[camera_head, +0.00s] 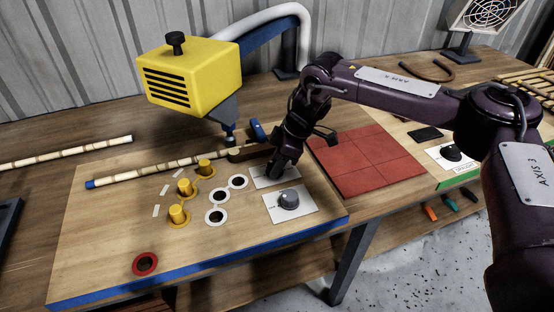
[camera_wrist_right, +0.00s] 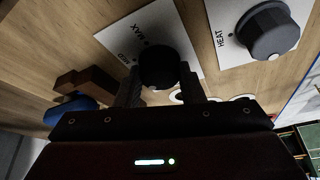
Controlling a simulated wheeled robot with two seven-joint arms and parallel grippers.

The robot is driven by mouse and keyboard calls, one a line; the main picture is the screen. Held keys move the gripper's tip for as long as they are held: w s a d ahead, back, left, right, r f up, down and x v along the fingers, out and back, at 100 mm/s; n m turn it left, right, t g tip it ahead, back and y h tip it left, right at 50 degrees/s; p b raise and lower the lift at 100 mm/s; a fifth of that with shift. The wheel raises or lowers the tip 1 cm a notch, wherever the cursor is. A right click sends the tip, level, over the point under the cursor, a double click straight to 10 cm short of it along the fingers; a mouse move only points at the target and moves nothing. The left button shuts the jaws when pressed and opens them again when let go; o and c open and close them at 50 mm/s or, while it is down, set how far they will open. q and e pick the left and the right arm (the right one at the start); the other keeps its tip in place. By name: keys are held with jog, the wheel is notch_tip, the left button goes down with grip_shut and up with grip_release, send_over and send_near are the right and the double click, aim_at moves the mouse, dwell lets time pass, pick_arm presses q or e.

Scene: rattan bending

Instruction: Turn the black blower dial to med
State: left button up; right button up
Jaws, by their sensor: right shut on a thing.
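The black blower dial (camera_wrist_right: 160,66) sits on a white plate (camera_wrist_right: 128,30) marked MAX and what reads as MED in the right wrist view. My right gripper (camera_wrist_right: 160,90) has one finger on each side of the dial and is shut on it. In the head view my right gripper (camera_head: 277,172) points down over the same white plate (camera_head: 264,184) and hides the dial. Which mark the dial points to cannot be made out. My left gripper is in neither view.
A grey heat dial (camera_head: 289,199) is on a separate plate just in front. Yellow pegs (camera_head: 185,187) and ringed holes (camera_head: 217,216) lie to the left. A yellow blower head (camera_head: 195,75) stands behind, with a rattan pole (camera_head: 150,172) below it. Red tiles (camera_head: 366,160) lie to the right.

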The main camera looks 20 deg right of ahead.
aim_at(283, 181)
jog(key=shift+s+r+m+t+p, duration=0.1)
jog(key=shift+r+m+t+p, duration=0.15)
jog(key=shift+m+p, duration=0.5)
jog(key=m+t+h+p, duration=0.1)
jog(key=m+p, duration=0.3)
jog(key=p, duration=0.1)
jog(key=m+t+h+p, duration=0.1)
jog(key=m+p, duration=0.3)
jog(key=p, duration=0.1)
jog(key=shift+a+p, duration=0.15)
jog(key=shift+p, duration=0.25)
jog(key=shift+f+m+h+p, duration=0.15)
jog(key=shift+m+h+p, duration=0.25)
jog(key=shift+m+p, duration=0.25)
jog(key=o, duration=1)
jog(key=shift+s, duration=0.1)
jog(key=a+v, duration=0.1)
jog(key=v, duration=0.6)
jog(key=shift+d+r, duration=0.3)
jog(key=shift+d, duration=0.2)
jog(key=shift+s, duration=0.2)
